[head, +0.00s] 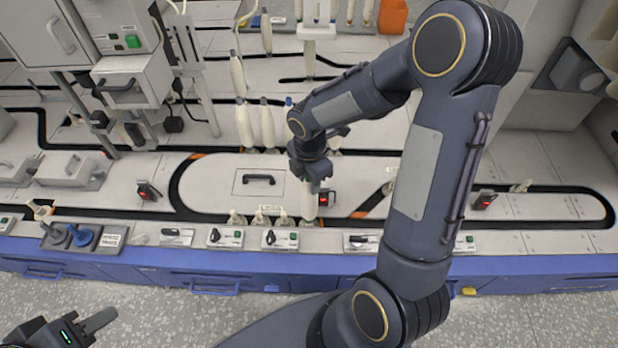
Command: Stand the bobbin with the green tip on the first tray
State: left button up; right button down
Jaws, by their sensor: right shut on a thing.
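My right gripper (313,180) reaches down over the front part of the conveyor and is shut on a pale bobbin (308,203).
Several pale bobbins (243,122) hang behind the track, one showing a blue tip (288,102). A black handle (258,179) sits on the plate inside the track loop. Small control boxes (280,239) line the front edge. An orange bin (392,16) is at the back.

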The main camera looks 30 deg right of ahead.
jog(key=shift+p, duration=0.35)
dwell(0.6)
jog(key=shift+f+b, duration=0.45)
jog(key=shift+f, duration=0.15)
jog(key=c, duration=1.2)
grip_release()
jog(key=shift+c, duration=0.2)
jog(key=shift+r, duration=0.2)
notch_tip(320, 180, up, 11)
jog(key=p, duration=1)
jog(key=shift+f, duration=0.15)
